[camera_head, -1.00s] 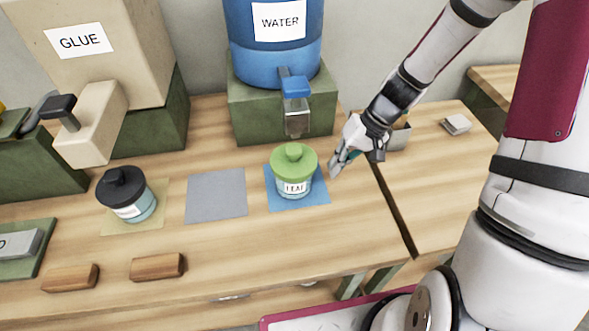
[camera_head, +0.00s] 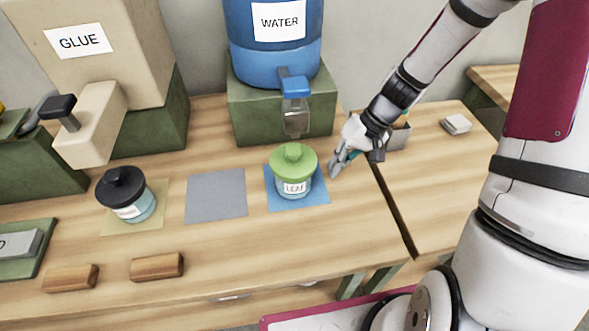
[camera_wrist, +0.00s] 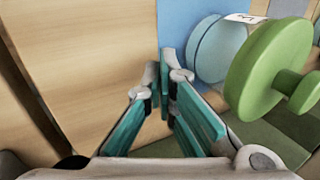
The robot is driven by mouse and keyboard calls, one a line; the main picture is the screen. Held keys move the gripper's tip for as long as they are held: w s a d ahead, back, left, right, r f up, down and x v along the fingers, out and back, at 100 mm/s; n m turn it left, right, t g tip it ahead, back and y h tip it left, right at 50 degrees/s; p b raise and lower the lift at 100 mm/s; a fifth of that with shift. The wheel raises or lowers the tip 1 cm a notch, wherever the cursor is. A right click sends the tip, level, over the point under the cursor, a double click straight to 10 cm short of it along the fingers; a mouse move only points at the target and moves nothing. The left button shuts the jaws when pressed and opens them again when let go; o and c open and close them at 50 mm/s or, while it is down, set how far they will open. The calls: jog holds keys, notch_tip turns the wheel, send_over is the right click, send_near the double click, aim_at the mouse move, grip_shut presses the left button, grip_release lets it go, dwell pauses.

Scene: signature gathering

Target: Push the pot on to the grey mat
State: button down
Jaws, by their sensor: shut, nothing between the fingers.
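The pot with a green lid and a LEAF label (camera_head: 293,172) stands upright on the blue mat (camera_head: 318,195). The grey mat (camera_head: 216,196) lies flat and empty to the left of the blue mat. My gripper (camera_head: 335,168) is shut and empty, just right of the pot, low over the table, with a small gap between them. In the wrist view my gripper's fingertips (camera_wrist: 164,75) meet near the edge of the blue mat (camera_wrist: 175,30), with the pot's green lid (camera_wrist: 265,70) to the right.
A second pot with a black lid (camera_head: 126,194) stands on a tan mat (camera_head: 112,222) at left. The blue water dispenser (camera_head: 275,50) and glue dispenser (camera_head: 110,45) stand behind. Two wooden blocks (camera_head: 157,267) (camera_head: 70,278) lie in front. A grey holder (camera_head: 397,138) stands behind my gripper.

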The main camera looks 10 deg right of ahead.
aim_at(330, 181)
jog(key=shift+f, duration=0.1)
jog(key=shift+f+b, duration=0.7)
jog(key=shift+f, duration=0.95)
jog(key=shift+r, duration=0.15)
jog(key=shift+r, duration=0.1)
jog(key=shift+r+p, duration=0.35)
jog(key=shift+p, duration=0.05)
jog(key=shift+a, duration=0.1)
